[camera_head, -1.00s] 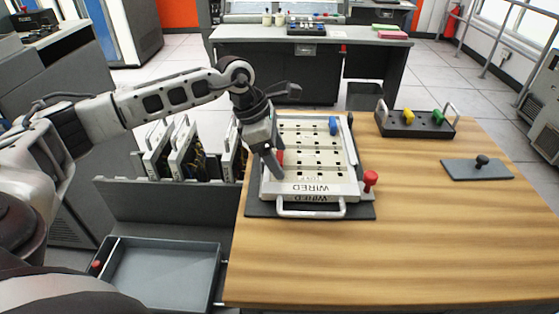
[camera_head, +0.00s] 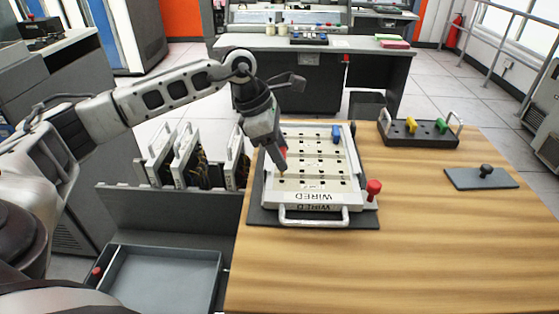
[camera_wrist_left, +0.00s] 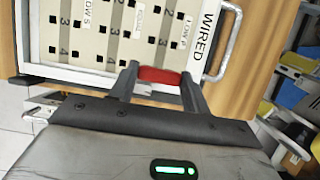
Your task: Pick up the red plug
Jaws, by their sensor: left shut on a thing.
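My left gripper (camera_head: 281,168) is over the left part of the white plug board (camera_head: 316,198) marked WIRED. It is shut on a red plug, which shows as a red piece between the two fingers in the left wrist view (camera_wrist_left: 158,76). In the head view the red plug (camera_head: 284,152) is mostly hidden by the fingers. I cannot tell whether it is clear of the board. A blue plug (camera_head: 336,133) stands at the board's upper right. My right gripper does not show.
A red knob (camera_head: 373,188) stands at the board's right side. A black holder with yellow and green plugs (camera_head: 420,133) and a dark plate with a black knob (camera_head: 482,178) lie to the right. A grey open drawer (camera_head: 165,275) is at lower left. The table front is clear.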

